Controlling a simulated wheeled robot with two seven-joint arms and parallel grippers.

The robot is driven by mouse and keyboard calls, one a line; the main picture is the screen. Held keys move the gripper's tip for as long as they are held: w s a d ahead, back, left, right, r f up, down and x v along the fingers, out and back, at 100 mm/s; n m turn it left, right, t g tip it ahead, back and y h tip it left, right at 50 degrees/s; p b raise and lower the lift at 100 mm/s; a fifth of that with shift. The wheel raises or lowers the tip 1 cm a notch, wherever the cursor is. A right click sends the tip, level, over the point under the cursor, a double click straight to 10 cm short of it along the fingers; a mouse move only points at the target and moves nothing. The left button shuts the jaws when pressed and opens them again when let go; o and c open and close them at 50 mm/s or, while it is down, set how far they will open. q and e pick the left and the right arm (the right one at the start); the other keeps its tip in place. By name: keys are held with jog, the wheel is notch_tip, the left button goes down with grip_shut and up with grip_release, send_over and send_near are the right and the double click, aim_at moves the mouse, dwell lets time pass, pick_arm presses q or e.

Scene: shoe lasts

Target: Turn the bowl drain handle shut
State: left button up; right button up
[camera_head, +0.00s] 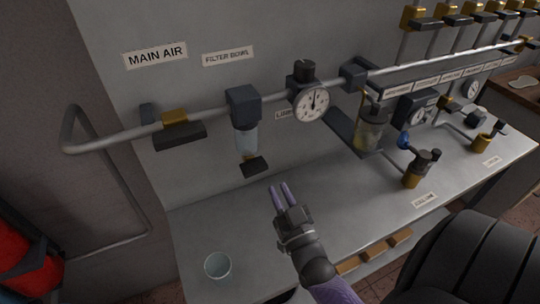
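The filter bowl (245,140) is a clear cylinder hanging under a dark housing on the air pipe. Its drain handle is the dark block (254,167) below the bowl, with a small brass-coloured part above it. My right gripper (279,188) comes up from the bottom of the view. Its two purple fingers are parallel with a gap between them and nothing in it. The fingertips are below and right of the handle and look apart from it. My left gripper is out of view.
A clear cup (217,265) stands on the grey bench (200,225) at lower left. The main air valve (178,130), a gauge (311,103) and a lubricator bowl (371,130) are along the pipe (100,143). The bench around my gripper is mostly clear.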

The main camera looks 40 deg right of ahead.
aim_at(257, 171)
jog(key=o, duration=0.4)
jog(key=w+f+g+b, duration=0.1)
jog(key=w+f+n+g+b, duration=0.1)
jog(key=shift+w+a+y+b, duration=0.2)
jog(key=shift+y+b, duration=0.1)
jog(key=shift+y, duration=0.1)
jog(key=o, duration=0.3)
jog(key=shift+w+a+n+g, duration=0.15)
jog(key=shift+w+n+g, duration=0.15)
jog(key=shift+g, duration=0.1)
jog(key=shift+o, duration=1.4)
jog(key=shift+y, duration=0.3)
jog(key=b+x, duration=0.1)
jog(key=x, duration=0.7)
jog(key=shift+w, duration=0.2)
jog(key=shift+w+d, duration=0.2)
jog(key=shift+w, duration=0.35)
jog(key=shift+r, duration=0.1)
